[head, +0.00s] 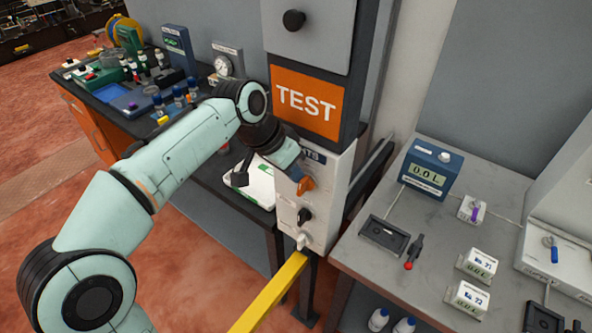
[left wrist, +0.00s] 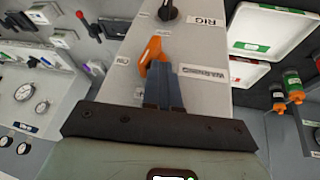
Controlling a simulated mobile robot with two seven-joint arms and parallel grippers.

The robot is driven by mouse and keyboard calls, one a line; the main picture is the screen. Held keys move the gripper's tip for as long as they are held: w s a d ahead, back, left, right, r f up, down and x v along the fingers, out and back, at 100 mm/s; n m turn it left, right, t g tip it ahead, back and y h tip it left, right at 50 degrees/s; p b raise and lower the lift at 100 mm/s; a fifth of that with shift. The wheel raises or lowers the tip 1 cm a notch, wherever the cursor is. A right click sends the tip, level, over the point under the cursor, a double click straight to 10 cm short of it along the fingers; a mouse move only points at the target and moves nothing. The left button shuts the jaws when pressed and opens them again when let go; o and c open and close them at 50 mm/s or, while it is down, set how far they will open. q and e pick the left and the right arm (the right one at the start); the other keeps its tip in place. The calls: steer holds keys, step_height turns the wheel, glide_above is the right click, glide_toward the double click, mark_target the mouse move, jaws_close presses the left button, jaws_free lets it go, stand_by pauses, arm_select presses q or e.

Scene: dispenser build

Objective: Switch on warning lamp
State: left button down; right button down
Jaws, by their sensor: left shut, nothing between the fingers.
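My left gripper (head: 290,163) is shut and empty in front of the white switch panel (head: 325,215) under the orange TEST sign. An orange switch lever (head: 306,185) on that panel is right at its fingertips. In the left wrist view, the closed fingers (left wrist: 161,85) overlap the lower part of the orange lever (left wrist: 152,50); I cannot tell whether they touch it. A label (left wrist: 200,74) beside the lever appears upside down and is hard to read. I cannot identify a warning lamp. My right gripper is not in view.
A black knob (head: 304,216) and a white knob (head: 303,241) sit below the lever. A yellow bar (head: 270,292) juts out under the panel. A grey table (head: 450,210) with meters stands right, and a cluttered dark bench (head: 215,185) left.

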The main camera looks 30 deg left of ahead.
mark_target(307, 181)
arm_select(q)
steer(key=shift+d+r+m+y, duration=0.2)
steer(key=shift+d+m+y, duration=0.1)
steer(key=shift+d+y, duration=0.45)
steer(key=y, duration=0.2)
steer(key=d+y, duration=0.1)
steer(key=shift+s+m+t+y, duration=0.1)
steer(key=shift+m+t+y, duration=0.2)
steer(key=shift+y, duration=0.05)
steer(key=shift+d+f+m+y, duration=0.15)
steer(key=shift+d+y, duration=0.2)
steer(key=shift+y, duration=0.25)
steer(key=shift+d+f+m+y, duration=0.15)
steer(key=shift+d+y, duration=0.15)
steer(key=shift+y, duration=0.3)
steer(key=shift+s+d+f+m+t+y, duration=0.15)
steer(key=shift+d+y, duration=0.1)
steer(key=shift+y, duration=0.35)
steer(key=shift+w+d+f+m+t+y, duration=0.15)
steer(key=shift+d+y, duration=0.1)
steer(key=shift+y, duration=0.35)
steer(key=shift+s+a+r, duration=0.1)
steer(key=shift+a+r, duration=0.05)
steer(key=shift+r, duration=0.1)
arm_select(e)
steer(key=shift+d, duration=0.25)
arm_select(q)
steer(key=shift+r, duration=0.1)
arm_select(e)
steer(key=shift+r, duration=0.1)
